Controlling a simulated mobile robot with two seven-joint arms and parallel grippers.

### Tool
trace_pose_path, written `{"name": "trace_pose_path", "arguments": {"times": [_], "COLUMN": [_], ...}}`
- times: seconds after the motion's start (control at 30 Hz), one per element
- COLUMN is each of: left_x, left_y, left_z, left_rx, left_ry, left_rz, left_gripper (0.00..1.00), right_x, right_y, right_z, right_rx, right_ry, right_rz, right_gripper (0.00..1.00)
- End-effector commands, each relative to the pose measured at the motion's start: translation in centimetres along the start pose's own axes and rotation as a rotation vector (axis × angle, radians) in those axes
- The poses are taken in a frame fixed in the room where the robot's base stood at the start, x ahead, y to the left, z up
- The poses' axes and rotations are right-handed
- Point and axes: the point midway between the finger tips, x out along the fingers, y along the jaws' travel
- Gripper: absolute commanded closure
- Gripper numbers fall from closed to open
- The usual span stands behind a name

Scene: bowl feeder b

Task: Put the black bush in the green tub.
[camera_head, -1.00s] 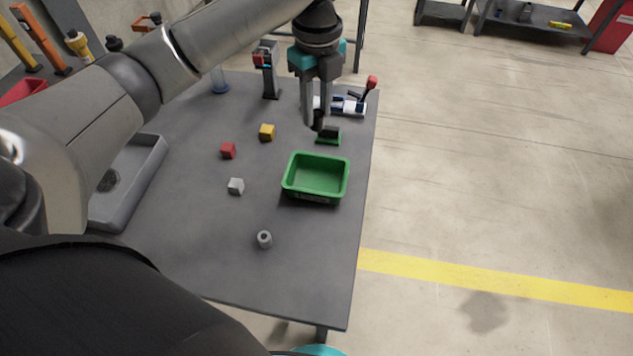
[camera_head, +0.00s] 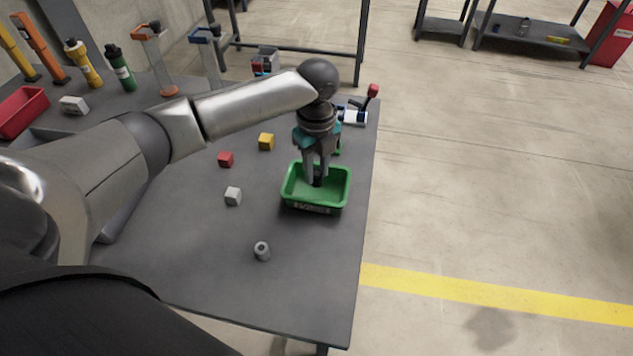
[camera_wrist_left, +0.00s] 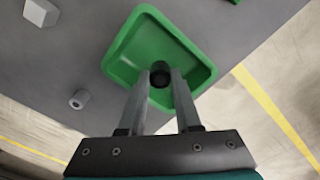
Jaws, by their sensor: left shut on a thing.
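The green tub (camera_head: 329,205) stands on the grey table near its right edge. It also shows in the left wrist view (camera_wrist_left: 124,52). My left gripper (camera_head: 317,182) points down into the tub and is shut on the black bush (camera_head: 317,181). In the left wrist view the dark round end of the bush (camera_wrist_left: 160,77) shows between the two fingers (camera_wrist_left: 160,85), over the tub floor. I cannot tell whether the bush touches the floor. My right gripper is not in view.
A red cube (camera_head: 225,159), a yellow cube (camera_head: 266,141), a light grey cube (camera_head: 233,196) and a grey bush (camera_head: 262,251) stand left of the tub. A device with a red knob (camera_head: 373,90) is behind it. The table front is mostly clear.

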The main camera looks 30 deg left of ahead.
Motion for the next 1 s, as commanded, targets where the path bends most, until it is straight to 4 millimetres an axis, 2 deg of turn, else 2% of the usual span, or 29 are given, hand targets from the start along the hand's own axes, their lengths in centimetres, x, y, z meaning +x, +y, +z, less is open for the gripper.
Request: {"name": "trace_pose_path", "arguments": {"times": [0.27,0.67,0.7,0.93,1.0], "left_x": [4.0,4.4,4.3,4.3,4.3], "left_y": [0.1,0.0,0.0,0.0,0.0], "left_z": [-0.1,0.0,0.0,0.0,0.0], "left_rx": [0.001,0.000,0.000,0.000,0.000], "left_ry": [0.001,0.000,0.000,0.000,0.000], "left_rz": [0.003,0.001,0.001,0.001,0.001], "left_gripper": [1.00,1.00,0.64,0.38,0.38], "right_x": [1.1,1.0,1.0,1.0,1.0], "right_y": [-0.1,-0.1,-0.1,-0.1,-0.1], "right_z": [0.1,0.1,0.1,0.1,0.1], "right_rx": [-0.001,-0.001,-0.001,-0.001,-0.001], "right_ry": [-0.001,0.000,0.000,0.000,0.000], "right_rz": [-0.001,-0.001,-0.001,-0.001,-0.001], "right_gripper": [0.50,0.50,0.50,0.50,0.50]}}
